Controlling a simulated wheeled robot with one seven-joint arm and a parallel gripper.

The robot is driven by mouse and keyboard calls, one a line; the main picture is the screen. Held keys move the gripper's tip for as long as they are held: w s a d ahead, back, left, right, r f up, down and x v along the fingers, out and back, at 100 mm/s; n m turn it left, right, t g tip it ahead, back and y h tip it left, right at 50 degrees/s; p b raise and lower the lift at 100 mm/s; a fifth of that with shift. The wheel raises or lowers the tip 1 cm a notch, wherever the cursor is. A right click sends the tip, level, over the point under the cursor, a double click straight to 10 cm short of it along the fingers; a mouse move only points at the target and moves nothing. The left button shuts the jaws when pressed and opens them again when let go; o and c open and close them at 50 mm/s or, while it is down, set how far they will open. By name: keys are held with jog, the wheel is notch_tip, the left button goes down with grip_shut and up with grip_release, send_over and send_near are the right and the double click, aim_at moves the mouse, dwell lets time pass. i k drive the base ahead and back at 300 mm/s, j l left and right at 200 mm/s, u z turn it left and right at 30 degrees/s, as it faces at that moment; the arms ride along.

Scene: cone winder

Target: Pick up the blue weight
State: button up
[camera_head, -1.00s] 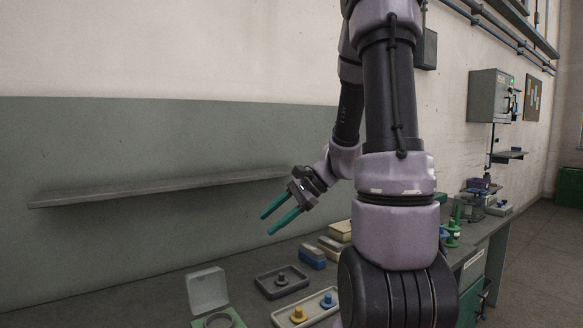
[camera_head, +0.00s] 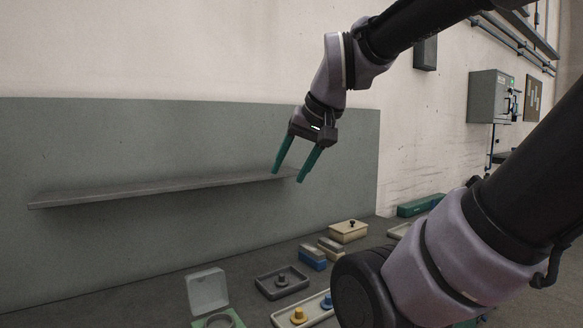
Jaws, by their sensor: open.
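The blue weight (camera_head: 327,301) is a small knobbed piece at the right end of a pale tray (camera_head: 285,318) on the bench, close beside my dark arm link. A yellow weight (camera_head: 298,315) stands to its left in the same tray. My gripper (camera_head: 287,176) has two green fingers, spread apart and empty, pointing down. It is high above the bench, in front of the grey back panel and well above the weights. No weight is touched.
A dark tray with a grey weight (camera_head: 281,280) lies behind the pale tray. Blue and grey blocks (camera_head: 312,257), a lidded cream box (camera_head: 348,231) and an open clear-lidded case (camera_head: 208,291) stand nearby. A shelf (camera_head: 160,187) juts from the panel.

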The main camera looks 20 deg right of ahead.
aim_at(327, 304)
jog(key=j+z, duration=0.4)
jog(key=k+j+z, duration=0.2)
jog(key=z, duration=0.2)
jog(key=j+z, duration=0.1)
jog(key=z, duration=0.25)
jog(key=j+z, duration=0.1)
jog(key=z, duration=0.25)
